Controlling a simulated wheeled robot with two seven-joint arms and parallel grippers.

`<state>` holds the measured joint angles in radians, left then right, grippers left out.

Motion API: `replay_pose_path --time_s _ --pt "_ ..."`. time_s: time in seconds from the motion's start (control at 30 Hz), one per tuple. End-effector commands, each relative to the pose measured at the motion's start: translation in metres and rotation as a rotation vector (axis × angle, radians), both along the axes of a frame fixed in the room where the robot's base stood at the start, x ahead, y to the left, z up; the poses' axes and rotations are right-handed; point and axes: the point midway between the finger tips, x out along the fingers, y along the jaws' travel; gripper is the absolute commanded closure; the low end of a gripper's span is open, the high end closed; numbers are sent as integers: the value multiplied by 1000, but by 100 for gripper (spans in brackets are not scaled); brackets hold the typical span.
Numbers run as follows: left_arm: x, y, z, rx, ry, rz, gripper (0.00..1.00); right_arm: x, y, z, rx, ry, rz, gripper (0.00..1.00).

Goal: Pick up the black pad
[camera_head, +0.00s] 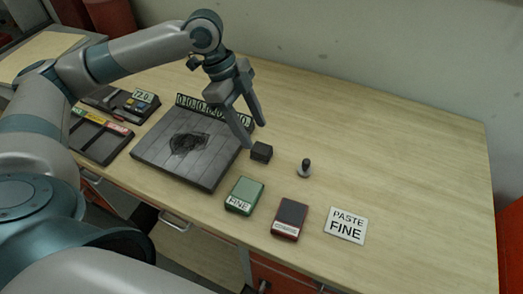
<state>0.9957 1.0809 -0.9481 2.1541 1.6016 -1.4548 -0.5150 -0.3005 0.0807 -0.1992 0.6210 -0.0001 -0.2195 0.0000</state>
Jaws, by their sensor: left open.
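A small black block, which looks to be the black pad (261,153), sits on the wooden table just right of a dark square plate (165,162). My left gripper (254,134) points downward above and slightly behind the pad. Its two fingers are spread apart with nothing between them. The fingertips appear close to the pad, but I cannot tell the exact height gap. My right gripper is not in view.
A small dark knob (305,168) stands right of the pad. A green block (244,195), a dark red block (289,218) and a "PASTE FINE" card (345,225) lie nearer the front edge. The table's right side is clear.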

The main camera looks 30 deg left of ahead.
Motion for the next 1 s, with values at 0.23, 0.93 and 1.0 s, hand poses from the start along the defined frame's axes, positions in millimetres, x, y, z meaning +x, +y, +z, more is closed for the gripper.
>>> replay_pose_path --time_s 0.23,0.93,1.0 --pt "-1 -3 -4 1 3 -1 48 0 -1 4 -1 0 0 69" --pt "-2 -21 -47 0 0 0 48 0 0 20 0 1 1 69" --pt "-2 -21 -47 0 0 0 48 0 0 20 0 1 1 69"
